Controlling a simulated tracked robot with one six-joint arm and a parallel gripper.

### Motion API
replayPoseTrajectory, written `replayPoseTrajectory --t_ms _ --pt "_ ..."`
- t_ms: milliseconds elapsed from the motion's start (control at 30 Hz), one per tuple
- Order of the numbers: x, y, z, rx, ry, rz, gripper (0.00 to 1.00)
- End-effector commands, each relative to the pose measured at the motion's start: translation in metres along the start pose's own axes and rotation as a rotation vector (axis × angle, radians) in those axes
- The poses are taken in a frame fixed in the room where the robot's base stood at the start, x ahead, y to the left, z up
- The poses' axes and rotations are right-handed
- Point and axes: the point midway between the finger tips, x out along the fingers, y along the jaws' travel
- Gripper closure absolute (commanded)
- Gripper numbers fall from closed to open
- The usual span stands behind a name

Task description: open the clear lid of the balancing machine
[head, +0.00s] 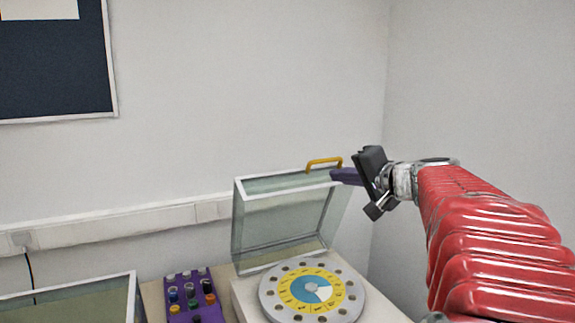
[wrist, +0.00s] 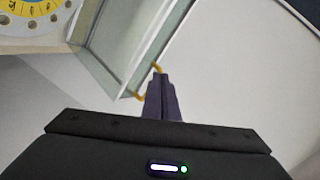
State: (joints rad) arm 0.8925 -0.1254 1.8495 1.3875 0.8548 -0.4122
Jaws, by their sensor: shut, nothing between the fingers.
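The clear lid (head: 283,211) of the balancing machine stands raised and tilted back in the head view, with its yellow handle (head: 324,163) on the top edge. The lid also shows in the wrist view (wrist: 120,40). The machine's round disc (head: 312,291) with a yellow and blue centre lies uncovered below it. My gripper (head: 336,176) is at the lid's upper right edge, close to the handle. In the wrist view its purple fingers (wrist: 160,82) are shut with nothing between them, and the yellow handle (wrist: 157,69) shows just beyond their tips. Contact cannot be told.
A purple rack (head: 190,300) with several coloured pieces stands left of the machine. Another clear-panelled box (head: 80,297) is at the lower left. A wall with a white trunking rail (head: 120,222) stands behind. A dark board (head: 55,65) hangs upper left.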

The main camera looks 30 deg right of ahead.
Motion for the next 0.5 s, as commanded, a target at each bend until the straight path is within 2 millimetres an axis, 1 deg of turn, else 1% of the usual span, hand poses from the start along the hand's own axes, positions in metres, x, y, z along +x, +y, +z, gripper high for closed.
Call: replayPoseTrajectory --t_ms 100,200,333,500 --pt "0.002 0.005 -0.011 0.21 0.064 -0.036 1.0" --pt "0.001 0.002 -0.022 0.334 0.106 -0.063 1.0" --pt "0.001 0.003 -0.027 0.41 0.124 -0.064 1.0" --pt "0.001 0.003 -0.027 0.434 0.122 -0.065 1.0"
